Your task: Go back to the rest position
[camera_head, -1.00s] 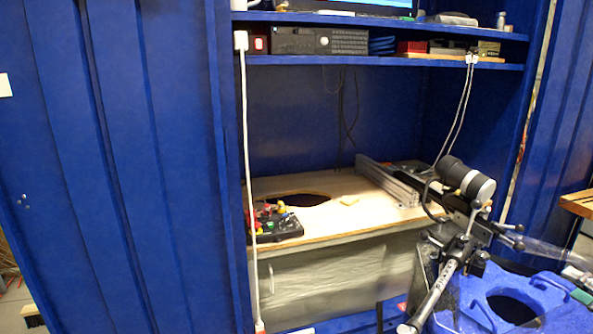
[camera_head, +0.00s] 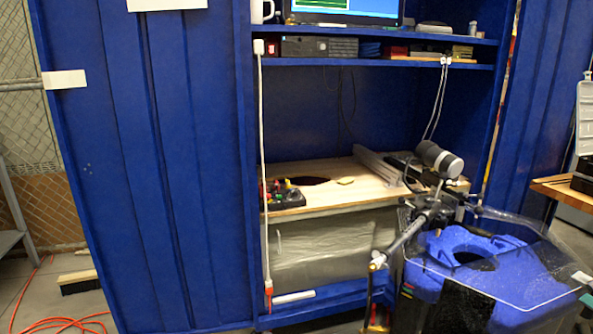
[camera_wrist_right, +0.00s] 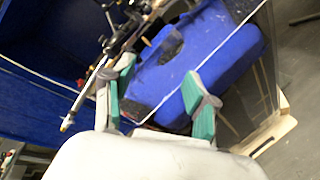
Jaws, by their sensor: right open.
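The task names no object. My right gripper (camera_wrist_right: 158,76) shows in the right wrist view. Its two teal-padded fingers stand apart with nothing held between them. Beyond them is a blue plastic tank (camera_wrist_right: 225,45) with a clear panel edge running across it; I cannot tell how far the fingers are from it. In the head view the blue tank (camera_head: 512,280) stands at lower right under the clear panel, and I cannot clearly make out the right gripper there. My left gripper is in neither view.
A blue cabinet (camera_head: 190,180) fills the left and middle. Its wooden shelf (camera_head: 320,170) holds a black control box (camera_head: 285,197). A metal arm with a grey and black cylinder (camera_head: 440,160) stands beside the tank. An orange cable (camera_head: 62,324) lies on the floor at left.

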